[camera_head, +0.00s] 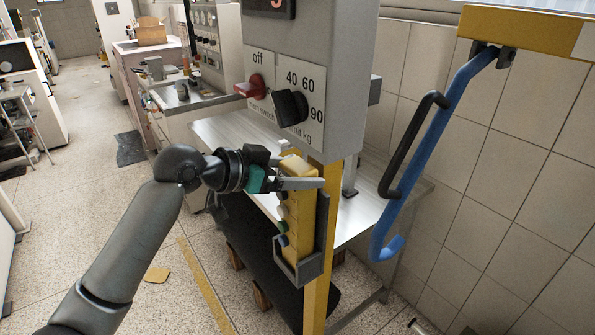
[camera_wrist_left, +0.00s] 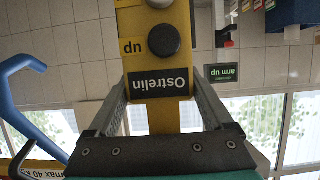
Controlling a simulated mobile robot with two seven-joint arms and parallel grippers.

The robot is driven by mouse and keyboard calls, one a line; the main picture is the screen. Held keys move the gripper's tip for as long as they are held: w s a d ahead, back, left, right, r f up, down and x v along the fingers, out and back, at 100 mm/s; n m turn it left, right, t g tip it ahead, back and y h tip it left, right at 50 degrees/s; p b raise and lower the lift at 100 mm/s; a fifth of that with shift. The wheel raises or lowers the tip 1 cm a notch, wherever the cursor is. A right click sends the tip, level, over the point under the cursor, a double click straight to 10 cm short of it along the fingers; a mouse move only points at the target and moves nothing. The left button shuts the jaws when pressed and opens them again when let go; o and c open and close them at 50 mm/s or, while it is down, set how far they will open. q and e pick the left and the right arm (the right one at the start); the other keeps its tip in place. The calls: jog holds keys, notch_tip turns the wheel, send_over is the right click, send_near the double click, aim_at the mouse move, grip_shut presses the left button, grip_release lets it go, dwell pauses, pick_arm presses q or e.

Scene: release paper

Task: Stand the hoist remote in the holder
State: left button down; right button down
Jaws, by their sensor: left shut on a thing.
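The hoist remote (camera_head: 301,208) is a long yellow box with coloured buttons along its side. It stands nearly upright against the yellow post. Its lower end appears to sit within the dark grey holder (camera_head: 322,262), though the front wall hides the bottom. My left gripper (camera_head: 299,180) is shut on the upper end of the remote. In the left wrist view the remote (camera_wrist_left: 157,77) shows upside down, with an "Ostrelin" label and an "UP" button, between my two fingers. My right gripper is not in view.
A grey control box (camera_head: 305,75) with a red and a black knob hangs just above the gripper. A blue hook-shaped bar (camera_head: 421,150) hangs at the right. A metal table (camera_head: 385,205) stands behind the post. The floor at the left is mostly open.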

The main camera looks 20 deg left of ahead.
pick_arm(q)
jog(key=shift+f, duration=0.1)
grip_release()
jog(key=shift+f, duration=0.2)
jog(key=b+v, duration=0.2)
jog(key=v, duration=1.3)
jog(key=shift+s+a, duration=0.1)
jog(key=shift+a, duration=0.05)
